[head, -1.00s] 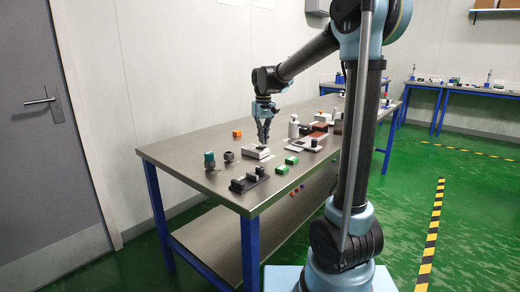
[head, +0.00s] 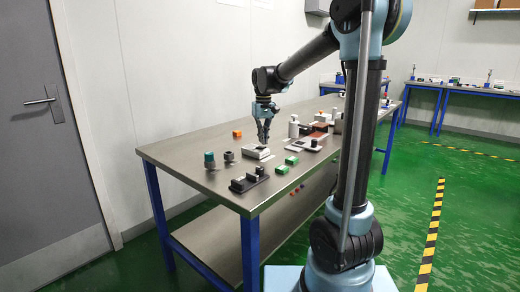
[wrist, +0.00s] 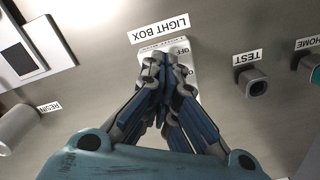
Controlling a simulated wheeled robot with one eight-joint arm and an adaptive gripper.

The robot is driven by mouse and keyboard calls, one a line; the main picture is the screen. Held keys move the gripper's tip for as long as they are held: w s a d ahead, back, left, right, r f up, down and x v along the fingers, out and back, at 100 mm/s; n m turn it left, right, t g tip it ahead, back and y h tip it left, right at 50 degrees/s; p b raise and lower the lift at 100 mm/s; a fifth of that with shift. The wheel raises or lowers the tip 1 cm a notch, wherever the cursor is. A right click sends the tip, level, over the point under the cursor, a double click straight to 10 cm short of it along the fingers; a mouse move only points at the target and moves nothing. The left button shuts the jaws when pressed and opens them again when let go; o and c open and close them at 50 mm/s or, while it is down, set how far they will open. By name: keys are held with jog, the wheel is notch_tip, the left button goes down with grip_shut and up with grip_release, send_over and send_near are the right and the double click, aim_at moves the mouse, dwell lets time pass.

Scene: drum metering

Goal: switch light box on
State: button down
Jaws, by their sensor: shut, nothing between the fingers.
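In the wrist view a small white switch plate (wrist: 186,53) carries an OFF marking at its upper end, under the LIGHT BOX label (wrist: 160,29). My gripper (wrist: 165,80) is shut and empty, its fingertips over the plate. The fingers hide much of the plate and the switch lever, so its position and any contact cannot be told. In the head view my gripper (head: 263,141) points down at the small white box (head: 256,152) on the bench.
The TEST button (wrist: 254,84) and the green HOME button (wrist: 312,66) stand to the right in the wrist view. A white cylinder (wrist: 18,128) by the RESIN label is at left. On the metal bench (head: 190,146) are an orange block (head: 237,133) and green blocks (head: 291,160).

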jog(key=shift+f, duration=1.05)
dwell(0.7)
jog(key=shift+r, duration=3.5)
jog(key=shift+s+d, duration=0.1)
jog(key=s+d+f, duration=0.1)
jog(key=s+d, duration=0.3)
jog(key=s, duration=0.1)
jog(key=s+d+f+m, duration=0.1)
jog(key=s+d+f, duration=0.1)
jog(key=s+d, duration=0.3)
jog(key=s+d+f+m+t, duration=0.1)
jog(key=s+d, duration=0.3)
jog(key=s, duration=0.1)
jog(key=shift+s+d+f, duration=0.2)
jog(key=shift+d+f, duration=0.05)
jog(key=s+d+f+m, duration=0.1)
jog(key=s+d+f, duration=0.2)
jog(key=s+f, duration=0.4)
jog(key=s+d+f+m+t, duration=0.1)
jog(key=s+d+f, duration=0.3)
jog(key=s+f, duration=0.4)
jog(key=shift+s+d, duration=0.25)
jog(key=shift+s, duration=0.45)
